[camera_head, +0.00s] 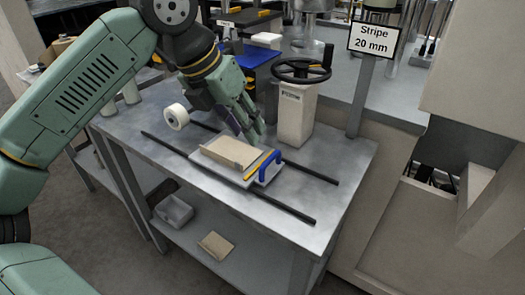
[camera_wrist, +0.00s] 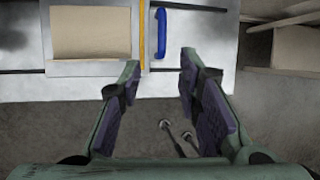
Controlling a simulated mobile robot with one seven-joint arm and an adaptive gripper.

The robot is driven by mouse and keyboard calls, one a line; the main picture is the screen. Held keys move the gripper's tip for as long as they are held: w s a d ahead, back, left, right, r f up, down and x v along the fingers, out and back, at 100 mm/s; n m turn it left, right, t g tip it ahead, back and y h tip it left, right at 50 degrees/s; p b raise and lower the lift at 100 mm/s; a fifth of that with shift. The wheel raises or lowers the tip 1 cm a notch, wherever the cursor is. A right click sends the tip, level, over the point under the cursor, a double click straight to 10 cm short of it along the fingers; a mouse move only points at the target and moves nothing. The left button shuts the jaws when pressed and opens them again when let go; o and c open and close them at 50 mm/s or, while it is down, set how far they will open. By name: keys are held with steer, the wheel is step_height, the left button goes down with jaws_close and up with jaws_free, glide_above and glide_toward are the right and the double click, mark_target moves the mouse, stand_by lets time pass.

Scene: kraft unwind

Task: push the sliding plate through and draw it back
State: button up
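The sliding plate (camera_head: 206,162) is a pale grey plate across two dark rails on the metal table, with a beige block (camera_head: 231,151) on it. A yellow strip (camera_head: 262,164) and a blue handle (camera_head: 269,165) are at its right end. In the wrist view the blue handle (camera_wrist: 161,32) shows at the top, beside the yellow strip (camera_wrist: 142,30) and the beige block (camera_wrist: 91,33). My gripper (camera_head: 250,131) is above the plate's far side in the head view. In the wrist view its fingers (camera_wrist: 158,70) are apart with nothing between them, and the handle is beyond the fingertips.
The dark rails (camera_head: 258,198) run left and right along the table (camera_head: 322,160). A handwheel (camera_head: 301,70) on a beige post (camera_head: 296,115) stands behind the plate. A white roll (camera_head: 176,117) is at the left. A sign (camera_head: 375,40) reads "Stripe 20 mm".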

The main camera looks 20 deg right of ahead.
mark_target(266, 160)
steer(key=p+x, duration=0.1)
steer(key=x, duration=0.8)
steer(key=shift+s+d+f+p, duration=0.1)
steer(key=shift+d+f+p, duration=0.1)
steer(key=shift+f+p, duration=0.2)
steer(key=shift+r, duration=0.1)
steer(key=shift+c, duration=0.5)
jaws_close()
